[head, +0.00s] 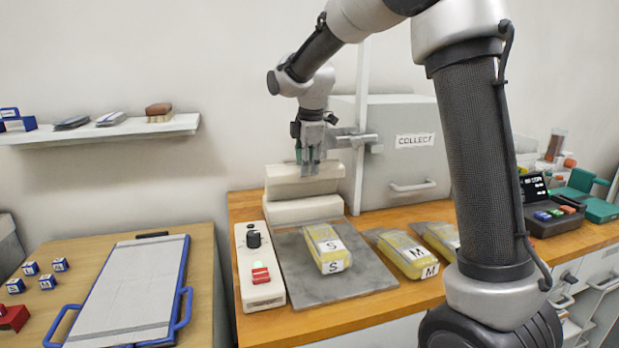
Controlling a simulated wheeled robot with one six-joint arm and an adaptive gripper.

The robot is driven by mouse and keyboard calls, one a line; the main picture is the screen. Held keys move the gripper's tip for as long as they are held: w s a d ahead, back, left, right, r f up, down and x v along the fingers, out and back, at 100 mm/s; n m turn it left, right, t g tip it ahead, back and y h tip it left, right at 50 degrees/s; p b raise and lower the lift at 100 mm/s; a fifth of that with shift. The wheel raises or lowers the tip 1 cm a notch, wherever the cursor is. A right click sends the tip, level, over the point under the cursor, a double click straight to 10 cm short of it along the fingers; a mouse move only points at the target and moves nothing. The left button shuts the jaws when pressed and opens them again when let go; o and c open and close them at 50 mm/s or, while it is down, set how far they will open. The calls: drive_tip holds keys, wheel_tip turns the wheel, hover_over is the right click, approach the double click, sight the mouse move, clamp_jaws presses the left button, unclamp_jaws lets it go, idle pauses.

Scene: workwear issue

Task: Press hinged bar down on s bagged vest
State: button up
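The cream hinged bar (285,184) is the upper part of a sealer at the back of the wooden counter. It appears raised, with a cream lower block (300,210) beneath it. The yellow S bagged vest (322,238) lies on the grey plate (300,281) in front of the lower block. Its far end is close to the block, and I cannot tell whether it reaches under the bar. My gripper (309,171) points down at the bar's upper face, with its fingertips at or just above it. The finger gap is too small to judge, and contact is unclear.
Two yellow M bags (402,250) lie right of the plate. A control box (258,283) with a black knob and red switch stands left. The grey COLLECT cabinet (410,165) and a pale upright post (361,120) stand behind. A blue-framed board (130,285) lies on the left table.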

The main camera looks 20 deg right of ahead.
drive_tip(key=shift+w+r, duration=0.8)
drive_tip(key=shift+r, duration=0.15)
drive_tip(key=shift+w+r, duration=0.75)
drive_tip(key=shift+r, duration=0.2)
drive_tip(key=shift+r, duration=0.1)
drive_tip(key=v, duration=1.2)
drive_tip(key=s+d+f+m, duration=0.1)
drive_tip(key=s+d+m, duration=0.35)
drive_tip(key=s, duration=0.45)
drive_tip(key=s+d+f+m, duration=0.1)
drive_tip(key=s+d+m, duration=0.35)
drive_tip(key=s, duration=0.45)
drive_tip(key=s+d+f+m, duration=0.2)
drive_tip(key=s+f+m, duration=0.2)
drive_tip(key=s, duration=0.5)
drive_tip(key=s+d+f+m+t, duration=0.1)
drive_tip(key=s+d+f+m, duration=0.1)
drive_tip(key=s+f+m, duration=0.3)
drive_tip(key=s+f, duration=0.2)
drive_tip(key=s, duration=0.1)
drive_tip(key=shift+s+d, duration=0.3)
drive_tip(key=shift+s, duration=0.1)
